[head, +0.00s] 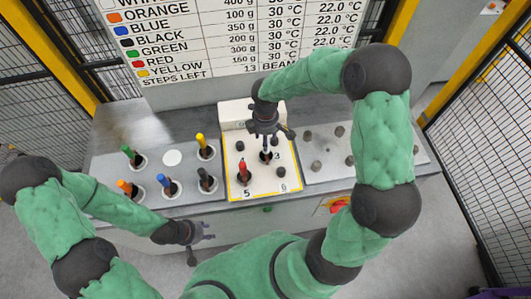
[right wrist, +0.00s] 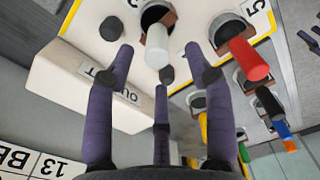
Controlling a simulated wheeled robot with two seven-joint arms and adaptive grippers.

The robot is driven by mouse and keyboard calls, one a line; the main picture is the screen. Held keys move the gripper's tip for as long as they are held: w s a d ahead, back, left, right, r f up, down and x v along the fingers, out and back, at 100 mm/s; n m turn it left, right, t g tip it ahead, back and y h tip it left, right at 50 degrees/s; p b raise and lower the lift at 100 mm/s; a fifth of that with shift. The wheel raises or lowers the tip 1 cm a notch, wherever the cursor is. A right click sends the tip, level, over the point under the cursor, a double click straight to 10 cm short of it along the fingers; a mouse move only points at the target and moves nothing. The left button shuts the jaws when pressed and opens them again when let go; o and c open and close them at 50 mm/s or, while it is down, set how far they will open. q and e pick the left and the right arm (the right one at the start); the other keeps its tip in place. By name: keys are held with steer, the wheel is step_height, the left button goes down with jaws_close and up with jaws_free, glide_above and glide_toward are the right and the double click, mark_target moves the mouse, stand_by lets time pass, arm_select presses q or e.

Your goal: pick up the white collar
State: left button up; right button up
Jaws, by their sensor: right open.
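The white collar (right wrist: 157,45) stands upright in a dark round socket in the right wrist view. My right gripper (right wrist: 165,68) has its fingers spread around the line to the collar, and they do not close on it. In the head view my right gripper (head: 265,130) points down over the yellow-edged white panel (head: 234,187), and hides the collar there. My left gripper (head: 196,236) is at the counter's front edge, fingers apart and empty.
A red collar (head: 243,168) stands near the white one on the panel. Green (head: 127,151), orange (head: 123,186), blue (head: 163,181), black (head: 204,176) and yellow (head: 201,141) collars stand on the left counter. A raised white box (right wrist: 90,75) is behind the panel.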

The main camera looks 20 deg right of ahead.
steer(key=shift+w+d+f, duration=0.1)
steer(key=shift+d+f, duration=0.05)
steer(key=shift+f, duration=3.35)
steer(key=shift+r, duration=0.1)
jaws_close()
